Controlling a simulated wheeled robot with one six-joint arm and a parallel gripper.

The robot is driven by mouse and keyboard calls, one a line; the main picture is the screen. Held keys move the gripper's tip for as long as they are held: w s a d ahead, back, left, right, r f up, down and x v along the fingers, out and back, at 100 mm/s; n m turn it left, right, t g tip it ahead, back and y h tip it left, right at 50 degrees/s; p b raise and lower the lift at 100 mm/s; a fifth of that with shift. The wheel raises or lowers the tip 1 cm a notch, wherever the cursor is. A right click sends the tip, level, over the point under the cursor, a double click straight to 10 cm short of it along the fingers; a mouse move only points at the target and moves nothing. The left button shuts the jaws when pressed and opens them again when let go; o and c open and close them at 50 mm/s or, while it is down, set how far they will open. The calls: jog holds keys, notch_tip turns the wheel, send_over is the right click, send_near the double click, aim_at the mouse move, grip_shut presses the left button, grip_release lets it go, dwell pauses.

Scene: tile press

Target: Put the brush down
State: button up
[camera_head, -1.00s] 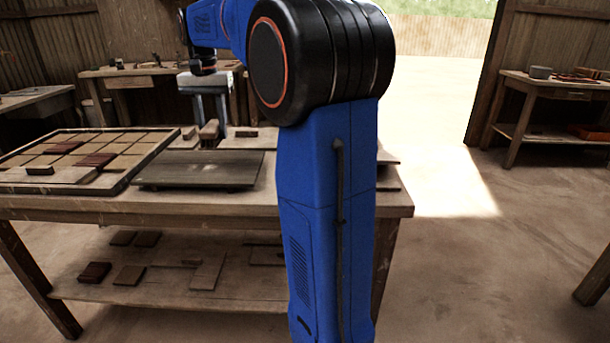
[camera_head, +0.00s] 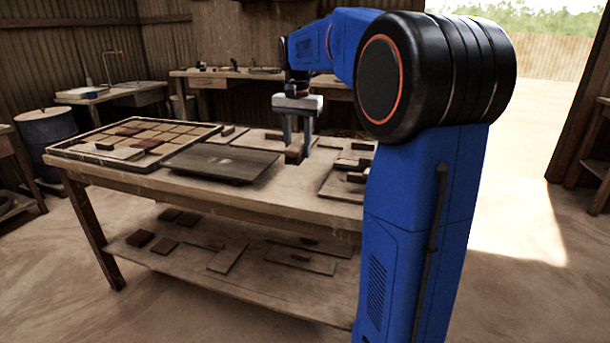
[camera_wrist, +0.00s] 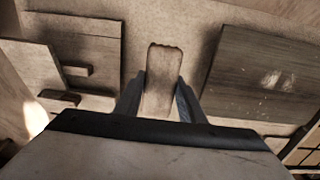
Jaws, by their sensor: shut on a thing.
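My gripper (camera_head: 297,143) hangs pointing down over the worktable (camera_head: 215,195), to the right of the dark slab (camera_head: 222,163). It is shut on the brush (camera_head: 294,154), which shows as a small brown block low between the fingers. In the wrist view my gripper (camera_wrist: 160,92) holds the brush (camera_wrist: 162,72) between its two fingers, with the pale brown end pointing up the picture. The bristles cannot be made out. I cannot tell whether the brush touches the tabletop.
In the wrist view, the dark slab (camera_wrist: 265,75) lies to the right, and boards (camera_wrist: 75,45) with small brown blocks lie to the left. Bare tabletop shows between them. A framed tray of tiles (camera_head: 75,152) stands on the table's left. A lower shelf (camera_head: 180,258) holds boards and blocks.

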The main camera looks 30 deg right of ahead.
aim_at(298, 143)
jog(key=shift+f, duration=3.6)
jog(key=shift+f, duration=0.1)
jog(key=o, duration=1)
notch_tip(298, 143, up, 12)
jog(key=shift+r, duration=0.1)
jog(key=s+a+f+n+t, duration=0.1)
jog(key=s+a+f+n, duration=0.2)
jog(key=s, duration=0.7)
jog(key=s+a+f+n+t, duration=0.2)
jog(key=s+a+f+n, duration=0.2)
jog(key=s+a+f, duration=0.3)
jog(key=s+a+f+n+t, duration=0.1)
jog(key=s+a+f+n, duration=0.2)
jog(key=s+a+f, duration=0.3)
jog(key=s+f, duration=0.4)
jog(key=s, duration=0.3)
jog(key=shift+s+t, duration=0.15)
jog(key=shift+t, duration=0.25)
